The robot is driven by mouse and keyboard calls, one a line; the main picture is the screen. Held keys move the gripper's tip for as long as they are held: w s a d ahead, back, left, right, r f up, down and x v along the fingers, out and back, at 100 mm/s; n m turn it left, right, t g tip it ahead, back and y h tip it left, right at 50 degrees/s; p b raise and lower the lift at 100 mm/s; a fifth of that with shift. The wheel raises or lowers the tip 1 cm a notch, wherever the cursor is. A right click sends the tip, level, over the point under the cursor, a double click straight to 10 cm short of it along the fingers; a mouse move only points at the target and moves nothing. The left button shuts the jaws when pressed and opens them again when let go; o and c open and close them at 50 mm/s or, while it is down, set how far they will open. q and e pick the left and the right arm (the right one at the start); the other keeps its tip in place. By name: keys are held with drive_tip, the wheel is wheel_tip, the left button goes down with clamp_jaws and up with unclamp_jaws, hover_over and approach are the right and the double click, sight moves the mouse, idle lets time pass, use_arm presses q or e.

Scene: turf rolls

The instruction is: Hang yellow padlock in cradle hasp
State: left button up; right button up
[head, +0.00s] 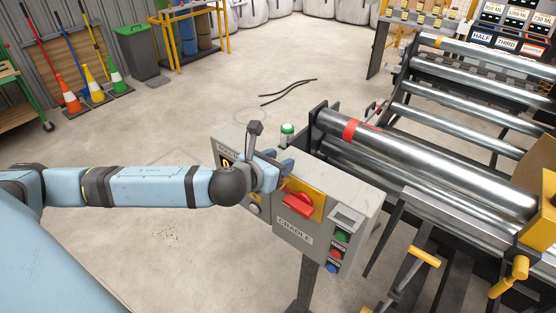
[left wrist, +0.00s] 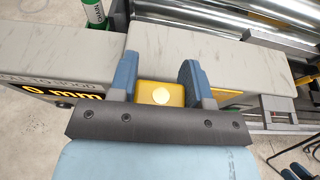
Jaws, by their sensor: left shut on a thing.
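A grey control box (head: 335,210) labelled CRADLE stands on a post in the middle of the head view. A red rotary handle (head: 298,204) sits on a yellow plate (head: 318,192) on its front. My left gripper (head: 279,164) is at the top edge of the box, left of and above the handle. In the left wrist view, the gripper's blue fingers (left wrist: 158,82) are shut on the yellow padlock (left wrist: 160,94), which has a pale round spot. The padlock's shackle is hidden. I cannot make out the hasp or whether the padlock touches it.
Steel rollers (head: 420,150) fill the right side behind the box. Another panel with a yellow-digit display (head: 227,163) adjoins the box on the left. A green-topped cylinder (head: 287,132) stands behind. Green, red and blue buttons (head: 336,252) are on the box's right. Open floor lies left.

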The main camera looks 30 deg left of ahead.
use_arm(q)
drive_tip(key=shift+f, duration=0.15)
drive_tip(key=o, duration=1.1)
drive_tip(key=shift+c, duration=0.2)
drive_tip(key=shift+s, duration=0.1)
drive_tip(key=p+v, duration=0.3)
drive_tip(key=v, duration=1)
drive_tip(key=shift+s, duration=0.3)
